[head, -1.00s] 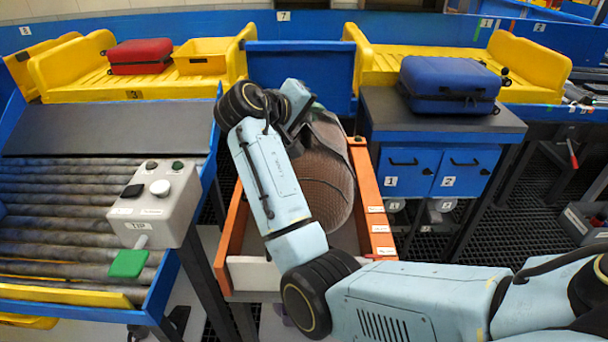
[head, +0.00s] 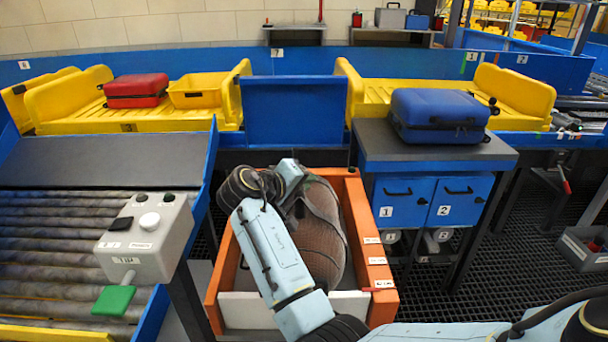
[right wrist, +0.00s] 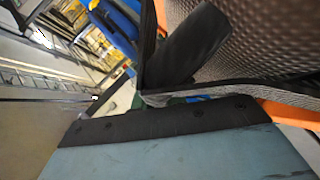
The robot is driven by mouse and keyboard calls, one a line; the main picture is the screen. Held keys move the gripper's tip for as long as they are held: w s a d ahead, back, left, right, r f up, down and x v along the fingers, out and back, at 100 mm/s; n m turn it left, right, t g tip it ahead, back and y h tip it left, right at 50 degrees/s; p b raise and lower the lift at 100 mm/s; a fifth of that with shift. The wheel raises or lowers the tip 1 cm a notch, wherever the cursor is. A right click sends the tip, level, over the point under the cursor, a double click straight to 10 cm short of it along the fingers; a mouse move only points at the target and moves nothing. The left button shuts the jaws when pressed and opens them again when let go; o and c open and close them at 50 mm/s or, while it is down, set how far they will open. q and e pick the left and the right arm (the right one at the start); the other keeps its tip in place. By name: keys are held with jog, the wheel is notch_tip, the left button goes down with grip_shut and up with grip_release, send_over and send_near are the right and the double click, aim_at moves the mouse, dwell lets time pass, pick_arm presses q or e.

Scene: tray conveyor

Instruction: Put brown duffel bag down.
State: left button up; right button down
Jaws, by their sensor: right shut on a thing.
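The brown duffel bag (head: 325,235) sits within the walls of an orange-sided bin (head: 378,265) in the middle of the head view. My right gripper (head: 296,203) is at the bag's far upper left and is shut on it; the arm covers the bag's left part. In the right wrist view the bag's brown weave (right wrist: 250,40) and a dark strap (right wrist: 190,45) fill the upper right, close to the gripper. Whether the bag's underside touches the bin floor is hidden. My left gripper is not in view.
A roller conveyor (head: 60,245) with a grey control box (head: 145,240) stands left of the bin. A grey-topped blue cabinet (head: 430,155) with a blue suitcase (head: 437,112) stands right. Behind are yellow trays, one holding a red suitcase (head: 136,90).

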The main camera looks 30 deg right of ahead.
jog(key=shift+r, duration=0.2)
jog(key=c, duration=1.8)
grip_release()
jog(key=shift+f, duration=0.3)
jog(key=o, duration=0.4)
jog(key=shift+c, duration=0.2)
jog(key=shift+r, duration=0.1)
jog(key=shift+s+a+r, duration=0.1)
jog(key=shift+a+r, duration=0.05)
jog(key=shift+a, duration=0.05)
jog(key=v, duration=0.6)
jog(key=shift+a+p, duration=0.15)
jog(key=shift+p, duration=0.15)
jog(key=shift+s+a+r, duration=0.15)
jog(key=shift+a+r, duration=0.05)
jog(key=shift+a, duration=0.15)
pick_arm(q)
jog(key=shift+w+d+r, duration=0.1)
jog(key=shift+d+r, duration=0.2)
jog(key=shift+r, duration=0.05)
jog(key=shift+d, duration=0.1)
